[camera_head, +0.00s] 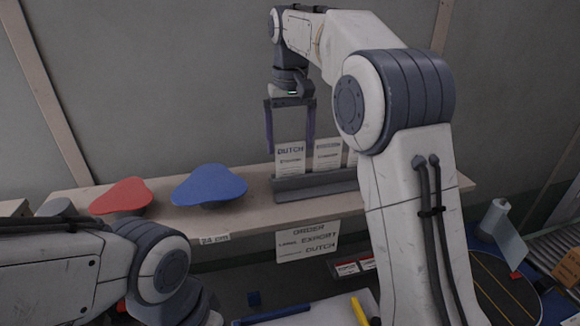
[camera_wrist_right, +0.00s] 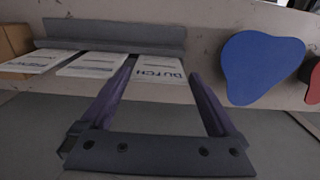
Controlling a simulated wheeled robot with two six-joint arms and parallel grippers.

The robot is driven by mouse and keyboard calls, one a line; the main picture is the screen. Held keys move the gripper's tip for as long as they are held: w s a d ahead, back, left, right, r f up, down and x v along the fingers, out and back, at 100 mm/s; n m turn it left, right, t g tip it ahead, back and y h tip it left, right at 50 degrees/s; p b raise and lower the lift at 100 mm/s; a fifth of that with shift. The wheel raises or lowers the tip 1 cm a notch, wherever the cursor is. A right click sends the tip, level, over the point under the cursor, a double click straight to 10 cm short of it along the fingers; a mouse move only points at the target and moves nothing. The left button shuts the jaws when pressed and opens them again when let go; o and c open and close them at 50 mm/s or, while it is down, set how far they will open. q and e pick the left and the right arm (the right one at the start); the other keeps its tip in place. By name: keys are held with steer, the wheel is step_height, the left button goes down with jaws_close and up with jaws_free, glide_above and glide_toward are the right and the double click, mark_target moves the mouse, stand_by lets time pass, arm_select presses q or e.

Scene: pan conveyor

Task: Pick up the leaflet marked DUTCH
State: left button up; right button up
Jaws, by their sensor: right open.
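The leaflet marked DUTCH (camera_head: 290,160) stands upright in a grey rack (camera_head: 318,186) on the shelf. It also shows in the right wrist view (camera_wrist_right: 160,70), with its printed name readable. My right gripper (camera_head: 290,145) is open above the rack, with its two fingers on either side of the DUTCH leaflet. In the right wrist view, the gripper (camera_wrist_right: 163,75) has the leaflet between its fingers, with a gap on the right side. I cannot tell whether the left finger touches it. My left arm shows at the lower left, but its gripper is out of view.
Another leaflet (camera_head: 328,154) stands just right of the DUTCH one, with more behind my right arm. A blue shape (camera_head: 209,185) and a red shape (camera_head: 121,196) sit left on the shelf. An order sign (camera_head: 307,242) hangs on the shelf front.

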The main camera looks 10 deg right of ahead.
mark_target(290, 160)
step_height(290, 160, down, 4)
steer(key=shift+f+p, duration=0.25)
steer(key=shift+p, duration=0.5)
steer(key=shift+f, duration=0.55)
steer(key=c, duration=1)
steer(key=shift+o, duration=0.2)
